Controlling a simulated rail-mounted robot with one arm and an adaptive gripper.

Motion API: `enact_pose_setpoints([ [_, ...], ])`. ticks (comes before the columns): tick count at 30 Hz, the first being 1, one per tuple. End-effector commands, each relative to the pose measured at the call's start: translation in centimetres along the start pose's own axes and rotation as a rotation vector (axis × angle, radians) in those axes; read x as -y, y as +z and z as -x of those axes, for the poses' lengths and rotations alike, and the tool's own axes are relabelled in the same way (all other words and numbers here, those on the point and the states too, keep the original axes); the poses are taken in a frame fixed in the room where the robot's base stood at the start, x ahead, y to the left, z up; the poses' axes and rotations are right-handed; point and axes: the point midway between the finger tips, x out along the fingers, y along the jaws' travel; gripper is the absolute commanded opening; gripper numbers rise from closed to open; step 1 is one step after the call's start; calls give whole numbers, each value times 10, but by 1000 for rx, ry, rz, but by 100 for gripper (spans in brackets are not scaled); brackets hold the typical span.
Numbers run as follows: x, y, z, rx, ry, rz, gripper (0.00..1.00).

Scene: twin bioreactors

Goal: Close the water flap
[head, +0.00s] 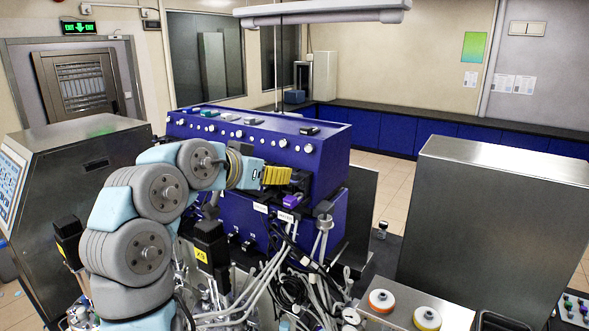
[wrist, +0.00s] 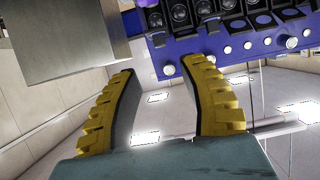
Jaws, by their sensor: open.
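My gripper (head: 289,176) is open, with its yellow fingers pointing right in front of the blue bioreactor cabinet (head: 330,155). In the wrist view, the fingers of my gripper (wrist: 160,66) stand apart with nothing between them. Near the fingertips in the head view are black pump-like parts (head: 301,184) and a small purple part (head: 292,201). The wrist view shows a row of black pump heads (wrist: 205,12) at its top, beyond the fingertips, with a purple piece (wrist: 146,3) at the edge. I cannot tell which part is the water flap or whether it is open.
Tubes and cables (head: 290,285) hang in front of the cabinet. A metal post (head: 323,235) stands right of my gripper. A large steel cabinet (head: 495,220) is at the right. Round orange-rimmed (head: 381,300) and yellow-rimmed (head: 427,318) caps lie in front.

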Motion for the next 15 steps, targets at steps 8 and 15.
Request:
enact_pose_setpoints([
  [8,-1,-2,-50,2,3,2,44],
  [15,0,-2,-82,1,1,1,44],
])
